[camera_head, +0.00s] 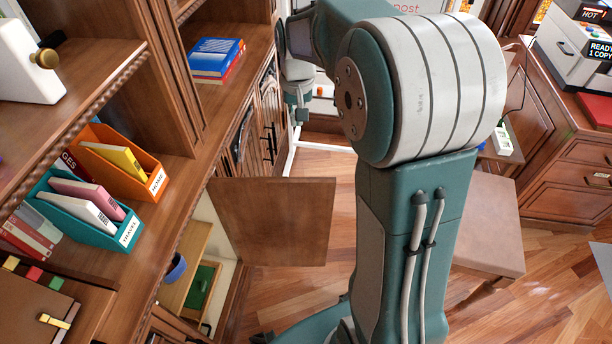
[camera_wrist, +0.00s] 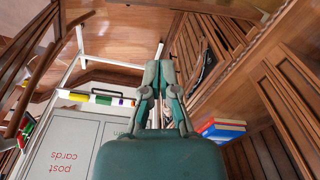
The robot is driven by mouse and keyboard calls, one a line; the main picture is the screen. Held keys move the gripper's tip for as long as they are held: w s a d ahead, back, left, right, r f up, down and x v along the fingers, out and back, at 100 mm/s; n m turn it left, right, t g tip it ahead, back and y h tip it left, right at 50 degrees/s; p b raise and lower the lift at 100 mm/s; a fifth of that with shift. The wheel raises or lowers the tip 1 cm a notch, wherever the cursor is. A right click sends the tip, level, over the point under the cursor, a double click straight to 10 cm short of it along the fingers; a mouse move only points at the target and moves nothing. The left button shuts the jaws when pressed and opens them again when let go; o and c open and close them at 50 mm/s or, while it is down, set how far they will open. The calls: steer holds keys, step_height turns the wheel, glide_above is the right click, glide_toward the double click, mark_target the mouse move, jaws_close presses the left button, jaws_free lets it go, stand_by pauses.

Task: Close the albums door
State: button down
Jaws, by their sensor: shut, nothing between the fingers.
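A plain brown wooden cabinet door (camera_head: 285,222) stands wide open in the head view, sticking out from the lower cabinet over the floor. No albums label is readable on it, so I cannot tell for sure that it is the albums door. My gripper (camera_head: 299,112) is beyond the open door, close to the cabinet front and apart from the door. In the wrist view my gripper (camera_wrist: 160,74) is shut, with its fingertips together and empty. The open door cannot be made out for certain in the wrist view.
The open compartment holds a shelf, a green box (camera_head: 200,287) and a blue pot (camera_head: 176,268). Orange (camera_head: 145,178) and teal (camera_head: 112,232) file holders stand on the counter. A wooden stool (camera_head: 487,225) stands right of my arm. A white frame (camera_head: 290,152) stands beyond the door.

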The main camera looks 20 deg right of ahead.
mark_target(309, 183)
steer(key=w+d+f+m+g+y, duration=0.15)
steer(key=w+d+f, duration=0.25)
steer(key=f, duration=0.6)
steer(key=w+d+f+m+g+h, duration=0.1)
steer(key=w+d+f+g, duration=0.3)
steer(key=f, duration=0.6)
steer(key=s+a+f, duration=0.1)
steer(key=f, duration=0.2)
steer(key=s+a+f+t, duration=0.1)
steer(key=s+f, duration=0.1)
steer(key=f, duration=0.1)
steer(key=s+a+f+t, duration=0.1)
steer(key=s+f, duration=0.1)
steer(key=f, duration=0.1)
steer(key=shift+s+a+f+n+y, duration=0.1)
steer(key=shift+a+f+n+y, duration=0.15)
steer(key=shift+f, duration=0.05)
